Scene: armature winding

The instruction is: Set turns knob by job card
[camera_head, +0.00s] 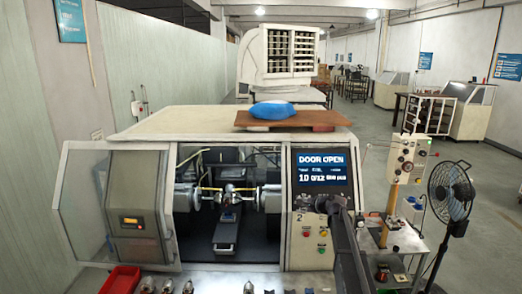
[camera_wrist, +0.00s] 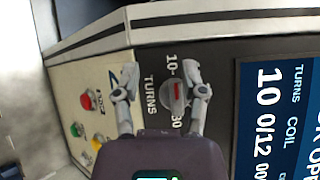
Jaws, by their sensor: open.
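The turns knob (camera_wrist: 175,93) is a round grey knob with a red pointer mark, on the machine's front panel in the wrist view. The printed words TURNS, 10 and 30 lie around it. My gripper (camera_wrist: 161,80) is open in the wrist view. Its fingers are on either side of the knob, the right finger closer to it; I cannot tell whether they touch it. The display (camera_head: 322,172) reads DOOR OPEN, 10 and 0/12; the wrist view shows the display (camera_wrist: 272,120) with TURNS 10 and COIL 0/12. I cannot make out a job card.
A red button (camera_wrist: 86,100) and smaller yellow and green ones sit on the panel near the knob. The machine's open bay (camera_head: 228,215) is left of the panel. A red tray (camera_head: 120,280) stands at front left, and a fan (camera_head: 451,190) at right.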

